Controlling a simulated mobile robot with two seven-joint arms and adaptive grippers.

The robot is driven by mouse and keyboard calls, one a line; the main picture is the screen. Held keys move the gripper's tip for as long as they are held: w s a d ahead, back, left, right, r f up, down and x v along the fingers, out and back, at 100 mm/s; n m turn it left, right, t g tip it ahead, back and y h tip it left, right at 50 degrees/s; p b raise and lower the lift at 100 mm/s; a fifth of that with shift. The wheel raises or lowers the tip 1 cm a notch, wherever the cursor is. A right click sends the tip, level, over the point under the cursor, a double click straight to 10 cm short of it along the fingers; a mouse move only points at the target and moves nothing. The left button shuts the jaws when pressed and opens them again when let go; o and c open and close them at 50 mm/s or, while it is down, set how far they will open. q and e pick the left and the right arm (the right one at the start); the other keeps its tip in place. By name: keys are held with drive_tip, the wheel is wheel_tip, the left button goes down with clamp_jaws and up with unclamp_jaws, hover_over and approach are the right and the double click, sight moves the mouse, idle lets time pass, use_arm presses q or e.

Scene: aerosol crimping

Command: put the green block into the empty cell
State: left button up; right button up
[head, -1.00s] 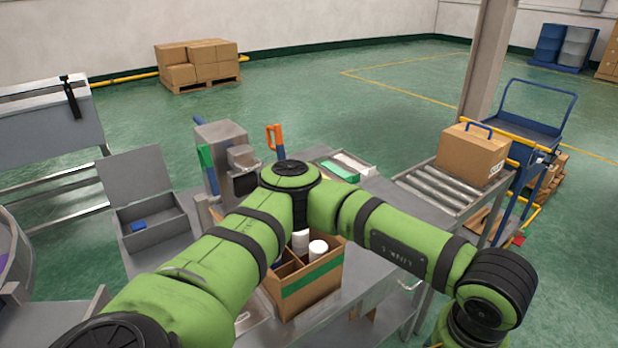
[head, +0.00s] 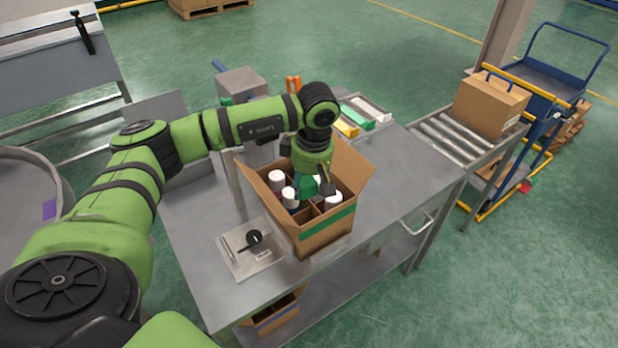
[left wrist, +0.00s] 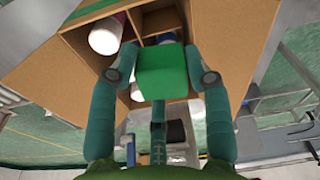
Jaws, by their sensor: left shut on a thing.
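In the head view, my left gripper (head: 314,188) points down over the open cardboard box (head: 328,232), and the block (head: 307,186) shows partly. The box has dividers and several white-capped bottles (head: 277,177) in its cells. In the left wrist view, a divided cell (left wrist: 160,19) beyond the block looks empty; the block and fingers hide part of the box. I cannot tell how deep the block is. My right gripper is out of view.
The box stands on a grey metal table (head: 410,178) with free room to its right. A plate with a black knob (head: 254,239) lies at its left front. Trays with green and yellow items (head: 360,118) are behind. A roller conveyor (head: 452,137) carries a closed carton (head: 490,105).

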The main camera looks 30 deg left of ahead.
use_arm(q)
wheel_tip(320, 180, down, 7)
drive_tip(key=b, duration=0.3)
drive_tip(key=shift+b, duration=0.35)
idle(0.4)
drive_tip(key=o, duration=1.2)
approach(311, 184)
drive_tip(key=f, duration=0.5)
drive_tip(key=shift+a, duration=0.35)
